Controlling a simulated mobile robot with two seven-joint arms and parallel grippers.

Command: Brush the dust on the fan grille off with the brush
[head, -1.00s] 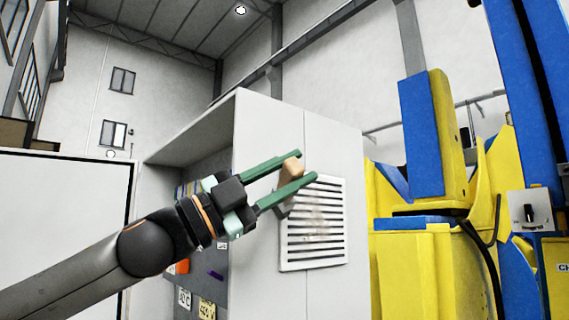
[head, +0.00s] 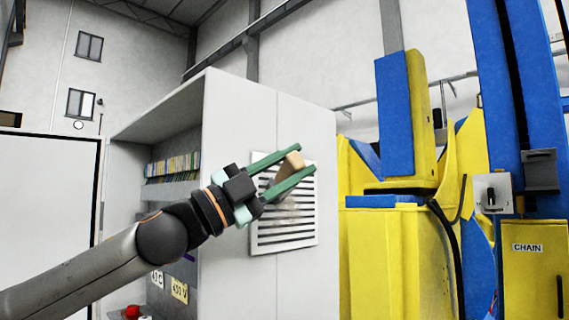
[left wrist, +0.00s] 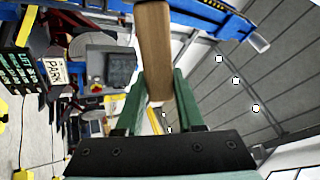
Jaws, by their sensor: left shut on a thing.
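The fan grille (head: 285,240) is a white slatted panel on the side of a pale cabinet. A faint beige dust patch (head: 291,205) shows on its upper middle, partly behind the brush. My left gripper (head: 305,158), with green fingers, is shut on the brush (head: 294,160) in front of the grille's upper part. The brush has a tan wooden body and a greyish lower part. Whether it touches the grille I cannot tell. In the left wrist view the wooden body (left wrist: 154,45) stands up between my left gripper's fingers (left wrist: 158,80). My right gripper is not in view.
The cabinet (head: 240,120) has an open shelf side with books (head: 172,167) and hanging tags at left. A yellow and blue positioner (head: 395,250) stands close on the right, with a yellow box marked CHAIN (head: 535,265). Free room lies before the cabinet wall.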

